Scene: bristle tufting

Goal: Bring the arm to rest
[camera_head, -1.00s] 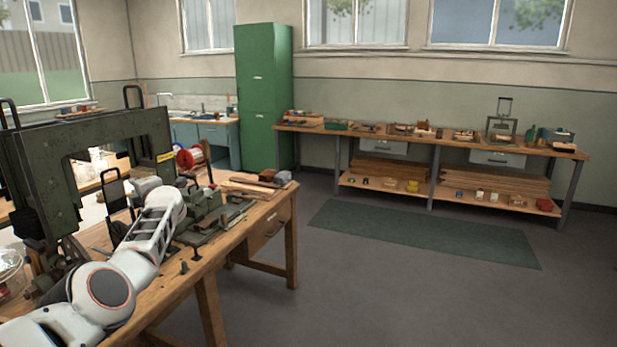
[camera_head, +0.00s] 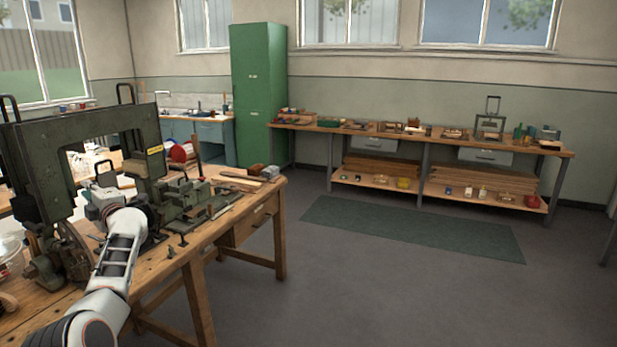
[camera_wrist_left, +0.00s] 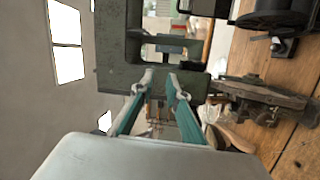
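My left arm (camera_head: 118,262) comes in from the lower left in the head view and reaches over the near workbench. Its gripper (camera_head: 104,180) is in front of the dark green machine frame (camera_head: 88,128), and its fingertips are hard to make out there. In the left wrist view the teal fingers of the left gripper (camera_wrist_left: 161,82) stand apart with nothing held between them. The green machine frame (camera_wrist_left: 112,75) lies beyond the fingertips; I cannot tell the exact gap. My right gripper is in neither view.
The wooden workbench (camera_head: 165,268) carries a green vise-like fixture (camera_head: 185,200) right of my arm and a red reel (camera_head: 181,152) behind. A clear container (camera_head: 10,255) stands at the left edge. Open floor (camera_head: 380,285) and a green mat (camera_head: 410,228) lie to the right.

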